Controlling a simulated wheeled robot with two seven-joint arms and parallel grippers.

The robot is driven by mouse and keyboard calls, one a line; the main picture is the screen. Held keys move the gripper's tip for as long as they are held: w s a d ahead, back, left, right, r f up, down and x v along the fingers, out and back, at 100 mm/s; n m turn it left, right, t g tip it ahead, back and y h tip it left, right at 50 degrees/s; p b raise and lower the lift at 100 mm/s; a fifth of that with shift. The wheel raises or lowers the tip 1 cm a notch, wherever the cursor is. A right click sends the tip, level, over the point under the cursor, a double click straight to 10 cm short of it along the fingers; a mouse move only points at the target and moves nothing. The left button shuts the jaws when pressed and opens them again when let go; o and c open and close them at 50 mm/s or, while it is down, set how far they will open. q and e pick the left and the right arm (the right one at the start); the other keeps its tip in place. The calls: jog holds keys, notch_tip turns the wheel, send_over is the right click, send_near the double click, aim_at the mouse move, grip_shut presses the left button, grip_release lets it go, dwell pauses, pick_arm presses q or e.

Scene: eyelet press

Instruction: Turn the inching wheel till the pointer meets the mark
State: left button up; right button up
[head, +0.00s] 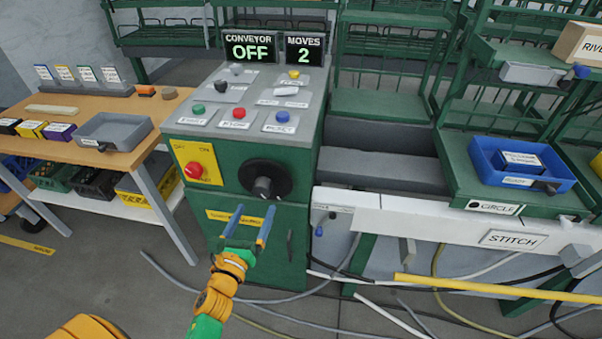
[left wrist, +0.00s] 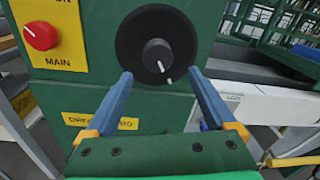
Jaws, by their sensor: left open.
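The inching wheel is a black disc (head: 265,178) with a dark round hub on the front of the green cabinet. It also shows in the left wrist view (left wrist: 133,45). There, a short white line (left wrist: 161,66) shows on the hub and a second white tick (left wrist: 169,80) on the disc just below it, slightly right; the two are apart and not in line. My left gripper (head: 256,208) is open and empty, in front of and just below the wheel. In the left wrist view, its blue fingers (left wrist: 159,73) point at the wheel, one either side of the hub, apparently not touching it.
A yellow panel with a red main knob (head: 194,170) is left of the wheel. The sloped console (head: 248,90) above carries several buttons; its displays (head: 250,48) read OFF and 2. A wooden table (head: 85,108) stands left. A white rail (head: 400,214) and cables lie right.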

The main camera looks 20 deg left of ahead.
aim_at(260, 192)
pick_arm(q)
jog(key=shift+w+a+r+m+y, duration=0.3)
jog(key=shift+r+m+y, duration=0.1)
jog(key=shift+m, duration=0.5)
jog(key=x, duration=0.6)
jog(key=shift+w+p, duration=0.1)
jog(key=shift+p, duration=0.25)
grip_shut()
